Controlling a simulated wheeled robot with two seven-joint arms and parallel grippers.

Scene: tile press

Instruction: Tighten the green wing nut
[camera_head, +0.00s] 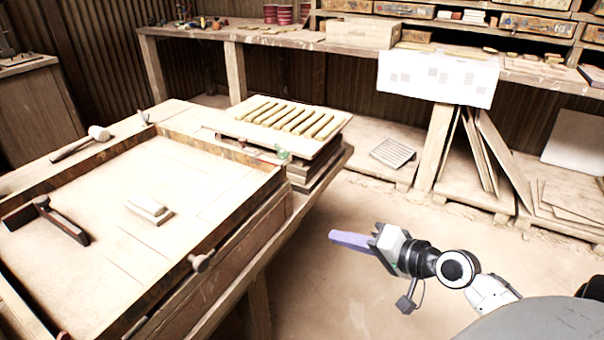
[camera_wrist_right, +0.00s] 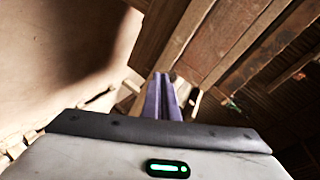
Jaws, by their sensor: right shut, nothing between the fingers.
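A small green wing nut (camera_head: 283,154) sits at the far right corner of the wooden press frame (camera_head: 240,230), by the stacked boards. My right gripper (camera_head: 333,237), with long purple fingers, is in the air to the right of the table, well apart from the nut. Its fingers point left and are shut with nothing between them. My left gripper is in neither view.
A wooden knob (camera_head: 199,262) sticks out from the frame's near side. A mallet (camera_head: 85,143) lies at the back left. A pale block (camera_head: 149,208) lies inside the frame. A slatted rack (camera_head: 290,118) rests on stacked boards behind the nut. Open floor (camera_head: 340,290) lies below my right gripper.

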